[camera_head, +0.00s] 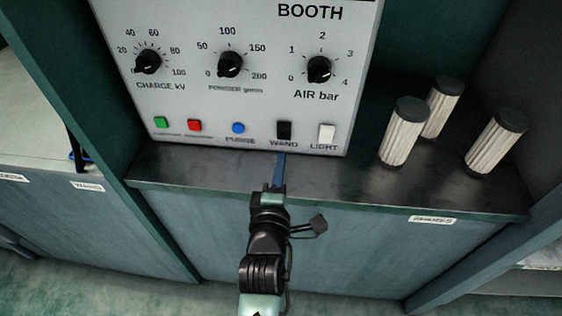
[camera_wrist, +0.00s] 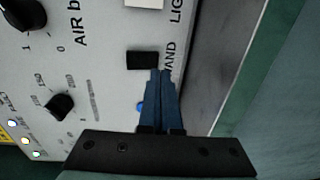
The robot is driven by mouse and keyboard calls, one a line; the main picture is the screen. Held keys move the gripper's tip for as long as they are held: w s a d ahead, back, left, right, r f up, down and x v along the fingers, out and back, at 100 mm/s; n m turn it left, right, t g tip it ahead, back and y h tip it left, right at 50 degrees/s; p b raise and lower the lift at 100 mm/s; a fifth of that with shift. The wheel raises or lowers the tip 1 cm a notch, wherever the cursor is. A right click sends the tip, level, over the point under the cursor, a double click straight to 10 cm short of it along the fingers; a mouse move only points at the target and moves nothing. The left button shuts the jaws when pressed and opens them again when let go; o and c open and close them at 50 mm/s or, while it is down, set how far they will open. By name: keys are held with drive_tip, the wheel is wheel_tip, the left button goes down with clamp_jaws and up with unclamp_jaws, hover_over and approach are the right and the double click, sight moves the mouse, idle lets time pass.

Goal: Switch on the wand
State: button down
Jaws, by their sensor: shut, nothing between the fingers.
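The black WAND switch (camera_head: 284,130) sits low on the white booth panel, between the blue PURGE button (camera_head: 238,128) and the white LIGHT switch (camera_head: 326,133). My gripper (camera_head: 281,158) points at the panel from the front, its blue fingers just below the WAND label. In the wrist view the WAND switch (camera_wrist: 143,60) is dark, and my shut, empty gripper (camera_wrist: 160,72) has its tips close beside it, over part of the label. I cannot tell whether the tips touch the panel. The fingers partly cover the blue button in the wrist view.
Green (camera_head: 161,122) and red (camera_head: 194,125) buttons lie to the left. Three black knobs sit above, including AIR bar (camera_head: 319,69). Several pleated filter cartridges (camera_head: 403,133) stand on the dark ledge (camera_head: 210,169) at right. The ledge before the panel is otherwise clear.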

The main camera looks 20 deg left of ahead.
drive_tip(key=f+v, duration=0.2)
drive_tip(key=v, duration=0.7)
drive_tip(key=shift+s, duration=0.4)
drive_tip(key=shift+d, duration=0.15)
drive_tip(key=w+d+r+m+t+h, duration=0.1)
drive_tip(key=w+d+r+m+t, duration=0.2)
drive_tip(key=r, duration=0.7)
drive_tip(key=w+d+r+m+t+h, duration=0.15)
drive_tip(key=r+m, duration=0.35)
drive_tip(key=r, duration=0.5)
drive_tip(key=w+d+r+m+t+h, duration=0.1)
drive_tip(key=w+d+r+m+t, duration=0.2)
drive_tip(key=r, duration=0.8)
drive_tip(key=s+d+r+m+t, duration=0.1)
drive_tip(key=s+d+r+m, duration=0.15)
drive_tip(key=r, duration=0.45)
drive_tip(key=s+d+r+m+t+h, duration=0.1)
drive_tip(key=s+d+r+m, duration=0.1)
drive_tip(key=s+r+m, duration=0.35)
drive_tip(key=s+d+r+m+t, duration=0.1)
drive_tip(key=s+d+r+m, duration=0.1)
drive_tip(key=r, duration=0.6)
wheel_tip(320, 180, up, 17)
drive_tip(key=p, duration=1.6)
drive_tip(key=shift+s+a+p, duration=0.15)
drive_tip(key=shift+s+p, duration=0.1)
drive_tip(key=shift+p, duration=0.15)
